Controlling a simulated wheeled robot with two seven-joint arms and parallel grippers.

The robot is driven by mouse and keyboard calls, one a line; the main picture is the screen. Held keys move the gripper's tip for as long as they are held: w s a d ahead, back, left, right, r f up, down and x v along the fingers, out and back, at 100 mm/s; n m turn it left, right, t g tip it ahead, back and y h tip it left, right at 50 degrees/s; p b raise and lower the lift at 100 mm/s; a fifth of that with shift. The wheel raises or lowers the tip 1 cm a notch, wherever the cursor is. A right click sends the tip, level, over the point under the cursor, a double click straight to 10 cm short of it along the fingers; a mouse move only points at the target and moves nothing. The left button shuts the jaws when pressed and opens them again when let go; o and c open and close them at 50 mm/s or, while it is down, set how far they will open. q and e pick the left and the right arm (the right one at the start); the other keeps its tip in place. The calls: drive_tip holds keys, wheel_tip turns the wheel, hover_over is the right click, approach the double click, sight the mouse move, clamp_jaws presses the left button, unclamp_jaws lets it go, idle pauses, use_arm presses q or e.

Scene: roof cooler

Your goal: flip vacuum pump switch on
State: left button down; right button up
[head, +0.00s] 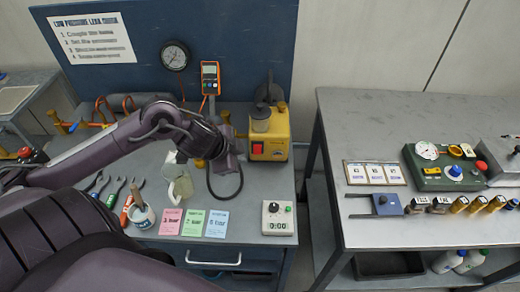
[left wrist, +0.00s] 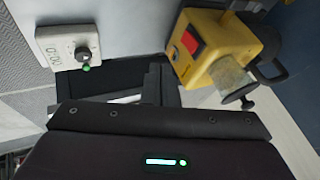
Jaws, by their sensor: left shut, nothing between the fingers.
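The yellow vacuum pump (head: 277,133) stands at the back right of the left bench. Its red rocker switch (head: 257,149) is on the front face; whether it is on or off cannot be told. In the left wrist view the pump (left wrist: 225,50) is at the upper right, with the red switch (left wrist: 190,42) facing the camera side. My left gripper (head: 236,150) is just left of the pump, apart from the switch. Its shut, empty fingers (left wrist: 161,78) show in the left wrist view. My right gripper is out of view.
A timer (head: 277,218) stands in front of the pump. A translucent jug (head: 181,187) and coloured cards (head: 204,222) lie below my left arm. A gauge (head: 174,56) and orange meter (head: 210,77) are behind. A second bench (head: 420,110) stands right, across a gap.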

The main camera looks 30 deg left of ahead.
sight(257, 150)
use_arm(q)
drive_tip(key=w+a+f, duration=0.1)
drive_tip(key=w+f, duration=0.7)
drive_tip(key=shift+w+a+f, duration=0.2)
drive_tip(key=shift+w+f, duration=0.1)
drive_tip(key=shift+w, duration=0.1)
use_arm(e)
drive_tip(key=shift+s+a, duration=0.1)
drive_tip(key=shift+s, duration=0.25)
use_arm(q)
drive_tip(key=shift+w+a+f, duration=0.1)
drive_tip(key=shift+w+a, duration=0.05)
drive_tip(key=shift+w, duration=0.05)
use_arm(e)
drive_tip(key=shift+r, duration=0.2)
